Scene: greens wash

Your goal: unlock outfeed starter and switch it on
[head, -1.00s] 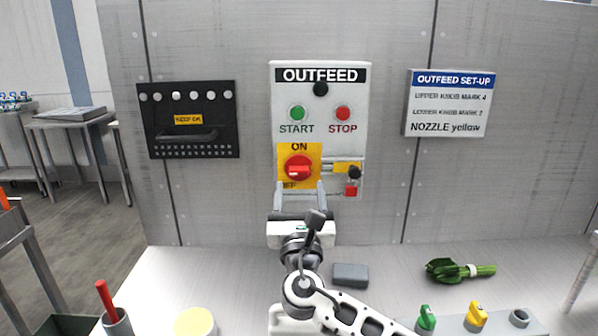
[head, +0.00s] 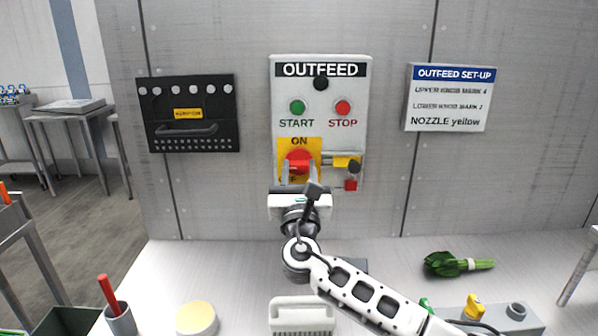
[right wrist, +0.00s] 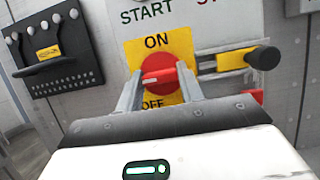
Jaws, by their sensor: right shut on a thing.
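The grey OUTFEED starter box (head: 359,100) is on the wall, with a green START button (head: 297,107) and a red STOP button (head: 343,107). Its red rotary switch (head: 298,157) sits on a yellow plate (head: 312,147), ON above, OFF below. In the right wrist view the red switch (right wrist: 160,76) has its handle lying roughly level. My right gripper (head: 299,171) is shut on it, one finger each side. A yellow slide (head: 342,162) with a black knob (head: 353,167) is right of the switch; a red padlock (head: 351,185) hangs below. My left gripper is not in view.
A black panel (head: 163,86) is on the wall left, a set-up sign (head: 448,97) right. On the counter are greens (head: 445,263), a yellow nozzle (head: 474,307), a yellowish round thing (head: 197,318) and a cup (head: 121,319) with a red-handled tool.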

